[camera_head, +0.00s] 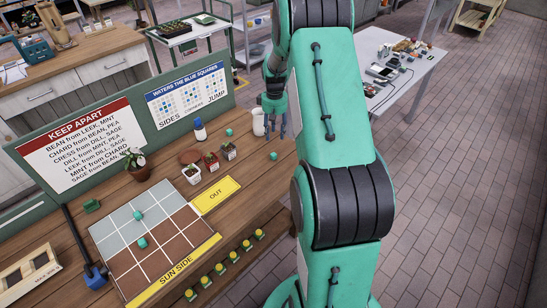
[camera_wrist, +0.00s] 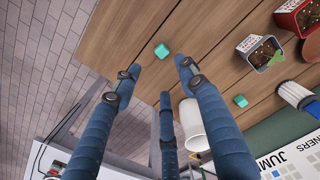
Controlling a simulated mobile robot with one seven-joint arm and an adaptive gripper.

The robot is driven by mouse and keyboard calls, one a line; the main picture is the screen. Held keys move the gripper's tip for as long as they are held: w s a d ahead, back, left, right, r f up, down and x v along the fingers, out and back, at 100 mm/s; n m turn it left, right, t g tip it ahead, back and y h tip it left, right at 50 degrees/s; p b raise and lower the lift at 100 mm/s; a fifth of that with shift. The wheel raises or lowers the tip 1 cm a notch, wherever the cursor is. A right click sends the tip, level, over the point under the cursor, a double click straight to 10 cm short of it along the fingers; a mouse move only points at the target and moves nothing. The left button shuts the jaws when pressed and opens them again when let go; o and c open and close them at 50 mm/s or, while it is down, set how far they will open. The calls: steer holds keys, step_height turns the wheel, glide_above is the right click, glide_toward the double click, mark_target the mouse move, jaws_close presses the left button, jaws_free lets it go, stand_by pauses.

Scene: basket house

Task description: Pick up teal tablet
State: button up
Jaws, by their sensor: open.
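Several small teal pieces lie on the wooden bench, and I cannot tell which one is the tablet. One teal piece (camera_head: 273,156) lies near the bench's right edge; it appears in the wrist view (camera_wrist: 161,51) just beyond my fingertips. A second teal piece (camera_head: 229,132) lies farther back, and it also shows in the wrist view (camera_wrist: 240,101). Two more teal pieces (camera_head: 138,216) (camera_head: 142,243) sit on the tiled grid. My gripper (camera_head: 277,130) has blue fingers, spread apart and empty (camera_wrist: 160,76), above the bench's right side.
A white cup (camera_wrist: 193,125) stands close to my fingers, also in the head view (camera_head: 258,122). Small pots (camera_head: 211,162), a blue-capped bottle (camera_head: 199,129) and the yellow OUT card (camera_head: 216,195) are nearby. Upright signs (camera_head: 85,142) line the bench's back.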

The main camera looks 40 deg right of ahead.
steer(key=b, duration=0.1)
glide_above(274, 154)
step_height(274, 154, down, 8)
steer(key=shift+s+f, duration=0.1)
steer(key=shift+s, duration=0.05)
stand_by(0.4)
steer(key=shift+f+b, duration=0.9)
steer(key=shift+f, duration=1.65)
steer(key=c, duration=0.8)
